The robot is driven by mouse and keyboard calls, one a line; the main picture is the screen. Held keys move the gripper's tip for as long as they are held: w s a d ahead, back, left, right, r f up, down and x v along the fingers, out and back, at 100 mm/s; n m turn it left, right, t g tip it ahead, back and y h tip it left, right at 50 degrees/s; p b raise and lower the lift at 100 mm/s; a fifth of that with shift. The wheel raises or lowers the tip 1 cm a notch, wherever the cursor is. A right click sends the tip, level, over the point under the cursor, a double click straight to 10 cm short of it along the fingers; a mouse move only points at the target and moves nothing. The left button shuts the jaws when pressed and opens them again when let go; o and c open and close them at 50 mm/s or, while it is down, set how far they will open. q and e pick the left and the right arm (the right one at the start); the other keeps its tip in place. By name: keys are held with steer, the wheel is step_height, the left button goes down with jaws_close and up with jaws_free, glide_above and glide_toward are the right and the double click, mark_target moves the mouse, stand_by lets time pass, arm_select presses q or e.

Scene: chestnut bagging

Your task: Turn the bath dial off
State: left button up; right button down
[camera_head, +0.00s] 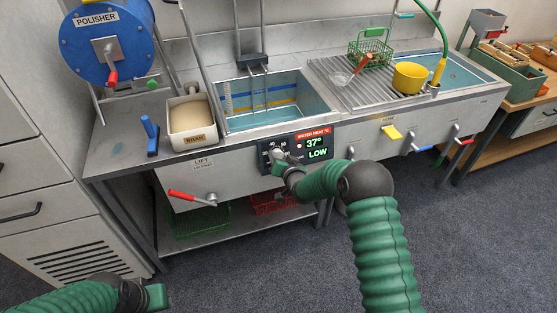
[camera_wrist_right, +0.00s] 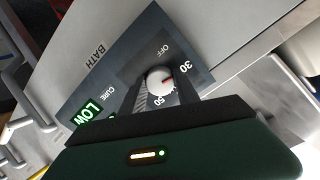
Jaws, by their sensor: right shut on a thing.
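My right gripper (camera_wrist_right: 161,92) is shut on the dial, one finger on each side. In the head view, my right gripper (camera_head: 279,158) is against the panel, hiding part of the dial. The display (camera_head: 316,147) beside it reads 37° and LOW under WATER HEAT. My left gripper (camera_head: 155,296) is low at the left, away from the bench; its jaws are unclear.
The water bath (camera_head: 275,104) is above the panel. A bran box (camera_head: 191,122) and blue-handled tool (camera_head: 150,135) stand left of it. A red-handled lever (camera_head: 190,197) is below. A yellow bowl (camera_head: 409,77) and green basket (camera_head: 370,48) are on the drainer. The floor in front is clear.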

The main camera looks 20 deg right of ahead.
steer(key=n+b, duration=0.1)
steer(key=n, duration=0.2)
steer(key=n+b, duration=0.1)
steer(key=n, duration=0.3)
steer(key=n+b, duration=0.1)
steer(key=n, duration=0.2)
steer(key=shift+s+f+n+h+b, duration=0.15)
steer(key=shift+f+n+h+b, duration=0.15)
steer(key=shift+n+b, duration=0.1)
stand_by(0.4)
steer(key=c, duration=0.9)
jaws_free()
steer(key=shift+r, duration=0.1)
steer(key=shift+r, duration=0.1)
steer(key=shift+s+r, duration=0.1)
steer(key=shift+s, duration=0.05)
steer(key=p+v, duration=0.2)
steer(key=v, duration=1.4)
steer(key=shift+s+f, duration=0.25)
